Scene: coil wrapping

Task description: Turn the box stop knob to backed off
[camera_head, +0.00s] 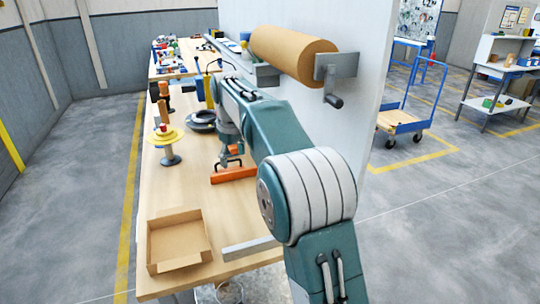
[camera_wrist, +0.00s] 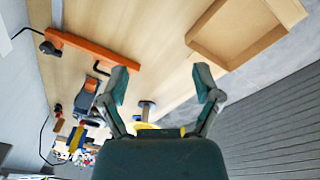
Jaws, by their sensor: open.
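My gripper (camera_wrist: 162,82) is open, with its two green fingers spread wide and nothing between them. In the head view my arm reaches over the wooden table (camera_head: 190,205), and the fingers are hard to make out. An orange bar (camera_head: 234,175) lies on the table near my gripper. In the wrist view the orange bar (camera_wrist: 92,48) is left of and apart from the fingers. A small dark knob-like part (camera_wrist: 48,47) shows at its left end; I cannot tell whether it is the box stop knob or how it is set.
An open, empty cardboard box (camera_head: 178,240) stands at the table's front left, near a grey metal bar (camera_head: 249,249). A yellow-flanged spool stand (camera_head: 168,142) and a dark coil (camera_head: 202,120) stand farther back. A brown roll (camera_head: 293,54) with a crank is by the white wall.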

